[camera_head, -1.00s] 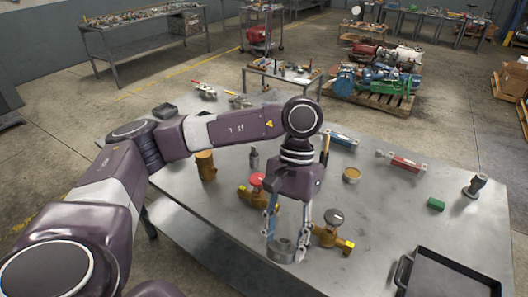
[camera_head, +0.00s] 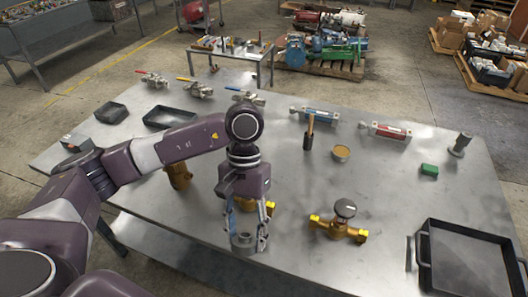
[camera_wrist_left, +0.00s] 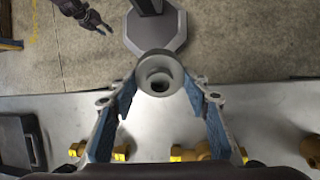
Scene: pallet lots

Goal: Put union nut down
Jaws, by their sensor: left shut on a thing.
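My left gripper (camera_head: 248,238) is pointing down near the front edge of the metal table and is shut on the union nut. The union nut (camera_head: 243,241) is a grey ring with a round hole, low over the tabletop; whether it touches the table I cannot tell. In the left wrist view the nut (camera_wrist_left: 158,75) sits at the fingertips (camera_wrist_left: 160,95), its hole facing the camera. My right gripper (camera_wrist_left: 93,22) shows small at the top left of the left wrist view, away from the table; its opening is unclear.
A brass valve with a dark handwheel (camera_head: 338,226) lies right of the nut. Another brass valve (camera_head: 245,204) is partly hidden behind my left gripper. A brass cylinder (camera_head: 179,177) stands to the left. A black tray (camera_head: 424,262) is at the right.

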